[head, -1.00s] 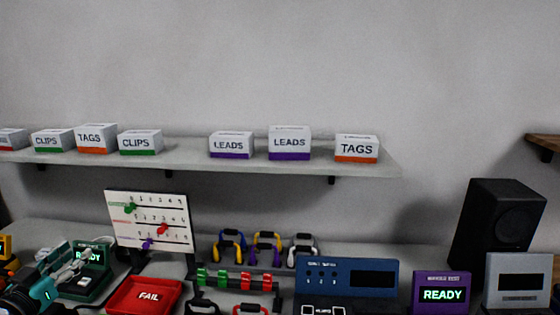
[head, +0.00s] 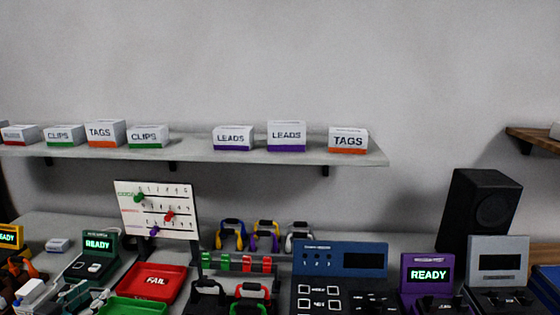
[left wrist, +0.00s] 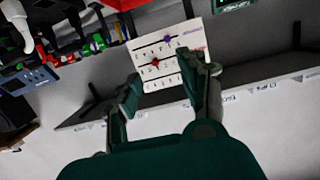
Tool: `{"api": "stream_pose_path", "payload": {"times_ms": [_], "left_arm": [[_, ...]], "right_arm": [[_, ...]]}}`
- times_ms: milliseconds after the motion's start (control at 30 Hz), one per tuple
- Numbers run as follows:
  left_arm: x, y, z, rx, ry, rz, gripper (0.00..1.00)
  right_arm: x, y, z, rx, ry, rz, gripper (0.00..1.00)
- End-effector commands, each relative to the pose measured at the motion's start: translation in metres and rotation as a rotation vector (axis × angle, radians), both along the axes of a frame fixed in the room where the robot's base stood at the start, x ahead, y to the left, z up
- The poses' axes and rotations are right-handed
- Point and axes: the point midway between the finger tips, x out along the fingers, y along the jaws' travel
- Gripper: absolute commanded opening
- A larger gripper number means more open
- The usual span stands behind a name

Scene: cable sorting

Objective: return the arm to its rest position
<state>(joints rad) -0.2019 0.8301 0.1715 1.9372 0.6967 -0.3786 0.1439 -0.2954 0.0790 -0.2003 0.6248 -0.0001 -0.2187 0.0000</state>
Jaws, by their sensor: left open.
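My left gripper (head: 76,297) shows at the lower left edge of the head view, low in front of the green READY device (head: 97,257). In the left wrist view the gripper (left wrist: 172,76) is open, its two dark green fingers spread with nothing between them. The white peg board (left wrist: 160,62) appears beyond the fingertips, apart from them. My right gripper is in neither view.
A red FAIL tray (head: 157,283) and a green tray (head: 133,306) lie right of the gripper. The peg board (head: 156,210) stands behind. A blue panel (head: 340,270), purple READY device (head: 428,275) and black speaker (head: 480,212) are farther right. A shelf (head: 200,155) holds labelled boxes.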

Motion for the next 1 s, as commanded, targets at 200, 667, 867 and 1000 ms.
{"api": "stream_pose_path", "payload": {"times_ms": [200, 667, 867, 1000], "left_arm": [[-0.034, -0.046, -0.066, 0.031, 0.184, -0.028, 0.43], [-0.193, -0.171, -0.183, 0.140, 0.746, -0.065, 0.43], [-0.246, -0.195, -0.188, 0.152, 0.905, -0.053, 0.43], [-0.278, -0.208, -0.186, 0.151, 1.003, -0.037, 0.43]], "right_arm": [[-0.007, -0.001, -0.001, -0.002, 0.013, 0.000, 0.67], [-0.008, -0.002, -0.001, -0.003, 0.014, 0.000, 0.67], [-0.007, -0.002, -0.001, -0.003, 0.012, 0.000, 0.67], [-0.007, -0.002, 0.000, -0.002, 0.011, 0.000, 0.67]]}}
